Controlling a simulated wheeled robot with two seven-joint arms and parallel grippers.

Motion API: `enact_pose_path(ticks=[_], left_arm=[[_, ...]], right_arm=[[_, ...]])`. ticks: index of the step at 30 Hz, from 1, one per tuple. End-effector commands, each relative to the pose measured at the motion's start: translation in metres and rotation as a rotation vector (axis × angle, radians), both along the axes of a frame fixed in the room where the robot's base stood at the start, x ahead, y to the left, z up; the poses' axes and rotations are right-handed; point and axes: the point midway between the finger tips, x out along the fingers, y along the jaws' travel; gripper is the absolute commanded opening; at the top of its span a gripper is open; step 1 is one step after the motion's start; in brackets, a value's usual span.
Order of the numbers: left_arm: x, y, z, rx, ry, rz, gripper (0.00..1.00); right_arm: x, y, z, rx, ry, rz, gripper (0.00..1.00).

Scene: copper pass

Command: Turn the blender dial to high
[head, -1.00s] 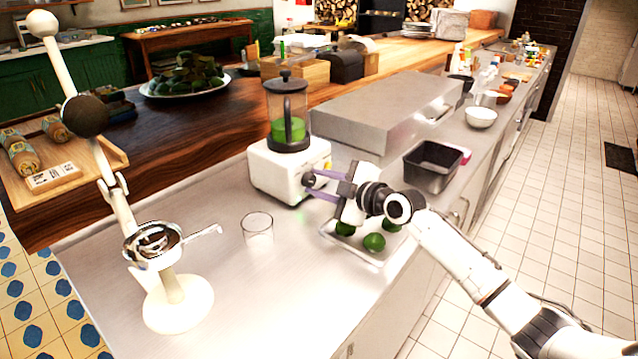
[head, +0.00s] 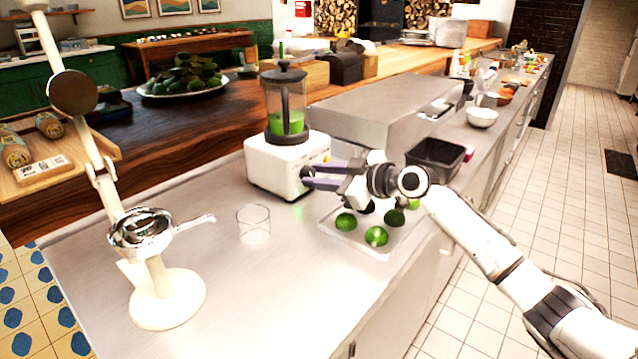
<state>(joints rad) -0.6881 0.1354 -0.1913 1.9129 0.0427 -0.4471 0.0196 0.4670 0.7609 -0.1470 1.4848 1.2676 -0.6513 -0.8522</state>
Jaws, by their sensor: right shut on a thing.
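The blender (head: 270,170) stands on the steel counter, with a white base, a clear jar holding green liquid (head: 287,122) and a dark lid. Its dial is on the base's right-hand front side, mostly hidden behind my fingertips. My right gripper (head: 308,177) reaches in from the right, its purple-grey fingers closed on the dial. The dial's setting and markings cannot be read. My left gripper does not show.
A clear tray (head: 375,248) with several limes lies just below my right gripper. An empty glass (head: 254,222) and a white lever press (head: 166,298) stand to the left. A steel box (head: 385,105) is behind; a dark bin (head: 435,163) is right.

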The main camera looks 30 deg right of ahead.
Motion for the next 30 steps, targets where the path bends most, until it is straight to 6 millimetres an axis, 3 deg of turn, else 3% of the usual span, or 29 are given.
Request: enact_pose_path(ticks=[21, 22, 24, 30], left_arm=[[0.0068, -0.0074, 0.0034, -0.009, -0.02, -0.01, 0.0], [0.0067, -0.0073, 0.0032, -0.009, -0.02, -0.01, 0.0], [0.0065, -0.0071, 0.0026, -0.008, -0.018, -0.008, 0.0], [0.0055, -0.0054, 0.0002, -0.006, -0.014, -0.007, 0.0]], right_arm=[[0.0, 0.0001, -0.0005, 0.086, 0.032, 0.002, 0.06], [0.0, 0.0001, -0.0005, 0.086, 0.032, 0.002, 0.31], [0.0, 0.0001, -0.0005, 0.086, 0.032, 0.001, 0.43], [0.0001, -0.0002, -0.0003, 0.087, 0.031, 0.001, 0.46]])
